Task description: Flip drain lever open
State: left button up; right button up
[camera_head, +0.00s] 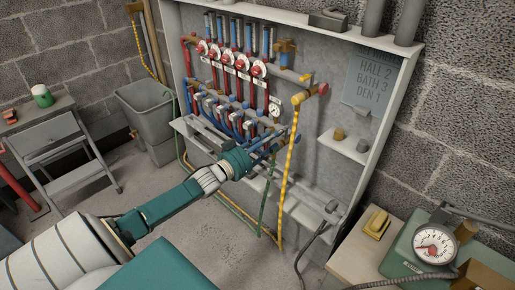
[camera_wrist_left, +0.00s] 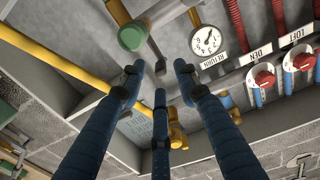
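My left gripper (camera_head: 284,141) reaches in from the left to the right end of the lower pipe manifold (camera_head: 225,105). In the left wrist view, which looks upside down, its blue fingers (camera_wrist_left: 158,78) are spread apart with nothing between them. Beyond the fingertips is a green-grey valve body (camera_wrist_left: 132,36) with brass parts. A small dark lever-like piece (camera_wrist_left: 157,52) sticks out from it, apart from the fingers as far as I can tell; I cannot be sure it is the drain lever. In the head view the gripper hides this spot. My right gripper is not in view.
A yellow hose (camera_head: 289,165) hangs close by the gripper; a green hose (camera_head: 266,195) hangs below. A pressure gauge (camera_wrist_left: 207,40) sits beside the valve. The grey cabinet side (camera_head: 385,120) bounds the right. A grey bin (camera_head: 147,108) stands at the left, with open floor in front.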

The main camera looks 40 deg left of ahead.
pick_arm(q)
jog(key=s, duration=0.6)
jog(key=shift+s+a, duration=0.3)
jog(key=shift+s, duration=0.1)
